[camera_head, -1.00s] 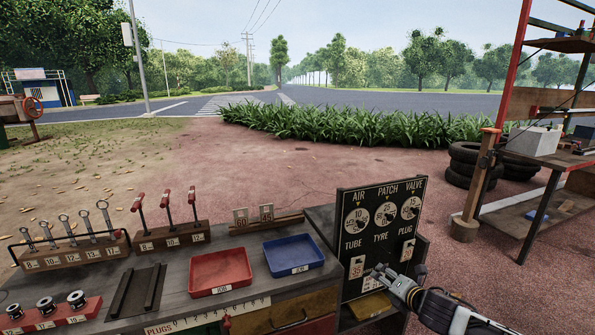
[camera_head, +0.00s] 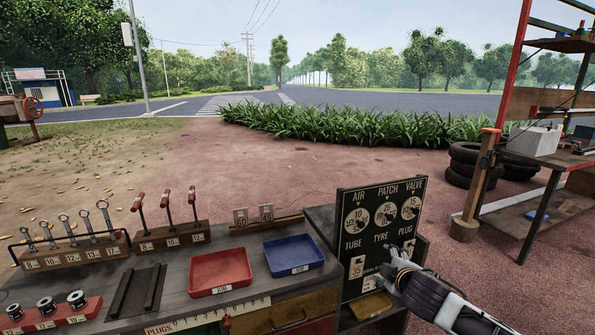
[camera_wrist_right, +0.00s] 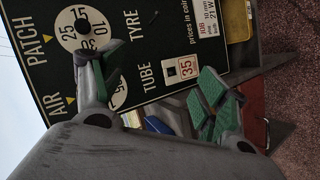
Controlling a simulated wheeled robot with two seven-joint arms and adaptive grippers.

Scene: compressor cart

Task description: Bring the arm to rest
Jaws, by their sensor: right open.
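My right gripper (camera_head: 388,262) is in front of the lower right of the black price board (camera_head: 352,215). In the right wrist view its fingers with green pads (camera_wrist_right: 155,82) are spread apart with nothing between them. The board shows behind them there, tilted (camera_wrist_right: 130,50). In the head view the gripper and its arm hide part of the board's lower right corner. I cannot tell whether the gripper touches the board. My left gripper is not in view.
The cart top holds a red tray (camera_head: 220,287), a blue tray (camera_head: 317,262), a wrench rack (camera_head: 72,258) and a T-handle rack (camera_head: 172,238). A yellow tray (camera_head: 384,309) is below the board. A shelf stand (camera_head: 550,195) and tyres (camera_head: 462,180) stand at right.

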